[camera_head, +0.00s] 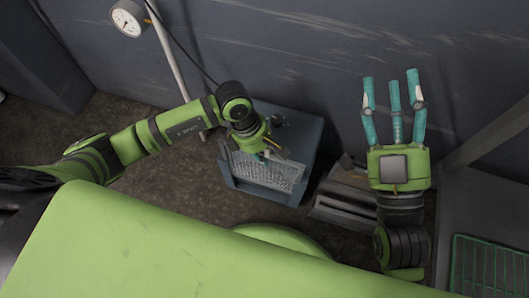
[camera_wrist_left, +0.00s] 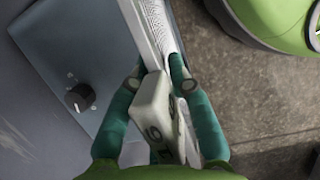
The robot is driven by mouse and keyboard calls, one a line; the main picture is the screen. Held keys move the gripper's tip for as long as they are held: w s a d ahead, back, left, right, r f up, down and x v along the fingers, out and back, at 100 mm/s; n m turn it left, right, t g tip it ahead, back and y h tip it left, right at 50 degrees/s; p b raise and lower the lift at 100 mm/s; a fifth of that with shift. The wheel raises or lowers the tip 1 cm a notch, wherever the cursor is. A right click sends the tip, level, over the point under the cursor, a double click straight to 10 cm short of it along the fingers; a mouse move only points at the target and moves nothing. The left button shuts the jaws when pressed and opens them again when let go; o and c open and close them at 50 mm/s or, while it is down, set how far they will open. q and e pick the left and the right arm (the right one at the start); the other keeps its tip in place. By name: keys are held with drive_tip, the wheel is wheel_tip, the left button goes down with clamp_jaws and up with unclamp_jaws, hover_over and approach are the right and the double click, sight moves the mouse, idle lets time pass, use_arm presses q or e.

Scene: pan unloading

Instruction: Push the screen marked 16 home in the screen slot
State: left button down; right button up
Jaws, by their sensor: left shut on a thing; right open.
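The screen (camera_head: 268,176) is a pale mesh panel at the front of a blue-grey box (camera_head: 305,133). In the left wrist view, the screen (camera_wrist_left: 161,30) runs along the box's edge, and its light grey tab (camera_wrist_left: 152,108) carries dark digits, turned, that look like 16. My left gripper (camera_head: 262,157) is shut on the screen at this tab, with its teal fingers (camera_wrist_left: 160,75) on both sides. The slot is mostly hidden, so I cannot tell how deep the screen sits. My right gripper (camera_head: 393,82) is open and empty, fingers pointing up, away to the right.
The box has a dark knob (camera_wrist_left: 80,97) on top. Dark grey trays or pans (camera_head: 345,195) lie right of the box. A green wire rack (camera_head: 488,265) is at the lower right. A pole with a gauge (camera_head: 128,19) stands at the back left.

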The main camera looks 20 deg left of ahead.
drive_tip(key=shift+s+a+r+t+y, duration=0.15)
drive_tip(key=shift+s+r+t+y, duration=0.35)
drive_tip(key=shift+r, duration=0.35)
idle(0.6)
drive_tip(key=shift+s+r+n+t+y+b, duration=0.3)
drive_tip(key=shift+s+r+t+b, duration=0.25)
drive_tip(key=shift+s+r, duration=0.15)
idle(0.6)
drive_tip(key=shift+s+d+r+t+y+b, duration=0.2)
drive_tip(key=shift+s+r+t+y+b, duration=0.2)
drive_tip(key=shift+s+r+y, duration=0.35)
idle(0.7)
